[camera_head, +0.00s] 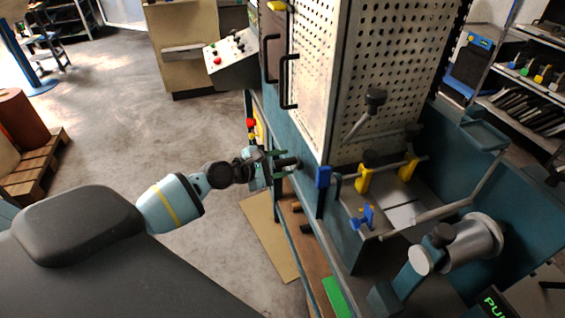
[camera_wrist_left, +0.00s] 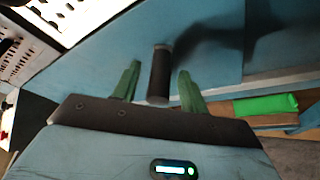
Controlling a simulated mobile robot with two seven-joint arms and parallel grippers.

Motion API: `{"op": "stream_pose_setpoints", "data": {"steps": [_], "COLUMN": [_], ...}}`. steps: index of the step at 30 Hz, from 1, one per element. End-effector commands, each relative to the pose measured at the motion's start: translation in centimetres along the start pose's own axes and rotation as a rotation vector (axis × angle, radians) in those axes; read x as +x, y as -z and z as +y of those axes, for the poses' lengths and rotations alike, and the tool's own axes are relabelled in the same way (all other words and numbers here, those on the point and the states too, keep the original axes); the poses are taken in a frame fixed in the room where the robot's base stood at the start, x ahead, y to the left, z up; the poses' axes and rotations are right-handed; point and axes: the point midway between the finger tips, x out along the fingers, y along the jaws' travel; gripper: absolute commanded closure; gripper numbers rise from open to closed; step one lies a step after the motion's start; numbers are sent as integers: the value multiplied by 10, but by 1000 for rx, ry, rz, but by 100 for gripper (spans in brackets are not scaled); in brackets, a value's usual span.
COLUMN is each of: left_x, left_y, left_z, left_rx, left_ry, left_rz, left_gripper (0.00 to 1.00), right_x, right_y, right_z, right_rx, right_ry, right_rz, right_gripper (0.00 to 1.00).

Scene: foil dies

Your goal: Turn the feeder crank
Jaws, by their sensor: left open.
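A dark cylindrical handle (camera_head: 287,162), which looks like the feeder crank's grip, sticks out from the teal side of the machine. In the left wrist view the handle (camera_wrist_left: 159,74) stands between my two green fingers. My left gripper (camera_head: 279,165) is open around the handle, with a visible gap on each side. The rest of the crank is hidden or too small to tell in the head view. My right gripper is not in view.
The press machine (camera_head: 345,240) has a perforated guard (camera_head: 312,60), a black-knobbed lever (camera_head: 375,98) and yellow and blue clamps. A control panel (camera_head: 232,58) stands behind my left arm. A green block (camera_head: 336,296) lies on the lower shelf. Open floor lies left.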

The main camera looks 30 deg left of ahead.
Motion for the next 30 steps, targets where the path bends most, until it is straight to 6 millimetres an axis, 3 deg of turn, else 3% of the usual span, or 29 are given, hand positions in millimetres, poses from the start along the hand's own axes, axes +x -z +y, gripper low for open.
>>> {"op": "stream_pose_setpoints", "data": {"steps": [15,30], "left_x": [-65,-73], "left_y": [0,0], "left_z": [1,1], "left_rx": [2,1], "left_ry": [0,-1], "left_rz": [2,1], "left_gripper": [57,57], "right_x": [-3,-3], "right_y": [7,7], "right_z": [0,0], "right_rx": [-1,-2], "right_ry": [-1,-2], "right_rz": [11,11], "right_gripper": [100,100]}}
